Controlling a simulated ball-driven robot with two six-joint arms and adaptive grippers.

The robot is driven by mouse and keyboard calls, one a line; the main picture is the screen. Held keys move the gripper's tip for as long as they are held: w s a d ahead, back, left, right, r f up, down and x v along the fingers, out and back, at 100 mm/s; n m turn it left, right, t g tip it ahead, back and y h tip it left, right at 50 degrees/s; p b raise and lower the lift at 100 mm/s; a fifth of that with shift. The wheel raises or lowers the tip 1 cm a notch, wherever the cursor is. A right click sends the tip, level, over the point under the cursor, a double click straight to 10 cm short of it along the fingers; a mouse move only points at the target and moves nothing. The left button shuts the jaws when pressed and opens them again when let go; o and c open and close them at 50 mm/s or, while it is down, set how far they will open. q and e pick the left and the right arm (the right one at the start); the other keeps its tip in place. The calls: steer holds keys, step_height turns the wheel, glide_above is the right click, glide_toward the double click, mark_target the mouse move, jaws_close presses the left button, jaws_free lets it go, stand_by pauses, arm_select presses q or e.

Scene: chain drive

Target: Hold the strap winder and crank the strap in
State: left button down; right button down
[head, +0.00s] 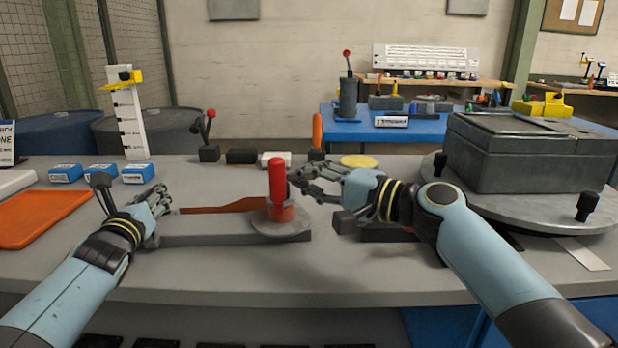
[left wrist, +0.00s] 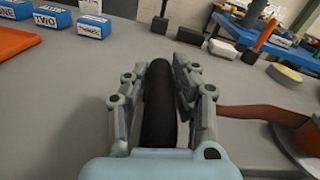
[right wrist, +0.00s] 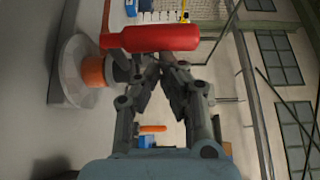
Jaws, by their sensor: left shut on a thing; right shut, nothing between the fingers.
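The strap winder lies on the grey bench, with a grey bar (head: 230,239), a round plate (head: 281,228) and an orange-brown strap coil (head: 285,212). The loose strap (head: 225,207) runs left from the coil. A red crank handle (head: 277,178) stands upright over the coil; it also shows in the right wrist view (right wrist: 155,38). My left gripper (head: 160,198) is shut around a black grip (left wrist: 158,105) at the bar's left end. My right gripper (head: 298,180) is shut and empty, fingertips just right of the crank handle. Contact with the handle cannot be told.
Several blue labelled boxes (head: 100,172) and an orange tray (head: 40,218) are at the left. A large grey box (head: 530,155) stands on a round turntable (head: 470,195) at the right. A yellow disc (head: 358,161) lies behind my right gripper. The front bench strip is clear.

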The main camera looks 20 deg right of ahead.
mark_target(273, 184)
steer(key=shift+s+a, duration=0.1)
steer(key=shift+a, duration=0.1)
steer(key=shift+a+m+t+h, duration=0.55)
steer(key=shift+a+h, duration=0.25)
steer(key=shift+a, duration=0.55)
steer(key=shift+a+m+t+h, duration=0.45)
steer(key=shift+a+m+h, duration=0.3)
steer(key=shift+a, duration=0.55)
steer(key=shift+a, duration=0.1)
